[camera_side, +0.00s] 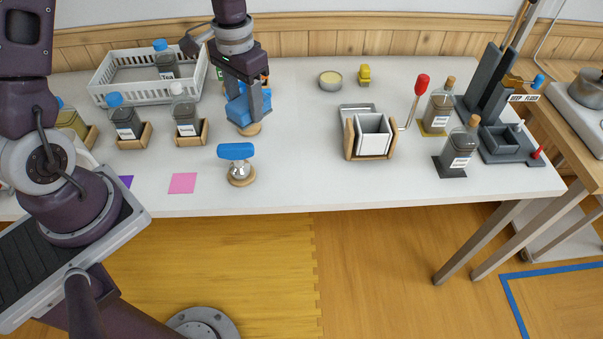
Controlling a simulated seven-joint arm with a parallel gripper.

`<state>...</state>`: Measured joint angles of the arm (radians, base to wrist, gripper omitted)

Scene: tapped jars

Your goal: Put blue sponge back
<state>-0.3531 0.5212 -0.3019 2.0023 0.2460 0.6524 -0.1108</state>
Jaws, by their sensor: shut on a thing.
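The blue sponge (238,110) is a blocky bright blue piece between the fingers of my gripper (249,108). My gripper points down and is shut on it. A round wooden base (251,129) shows just below the sponge; I cannot tell whether the two touch. A second blue piece (236,151), bar-shaped, sits on a silver rounded part over another wooden base, nearer the table's front edge. My fingers hide part of the held sponge and what is behind it.
Jars (186,117) in wooden holders stand left of my gripper, with a white basket (108,89) behind them. A pink square (183,183) lies near the front edge. The table between is mostly clear.

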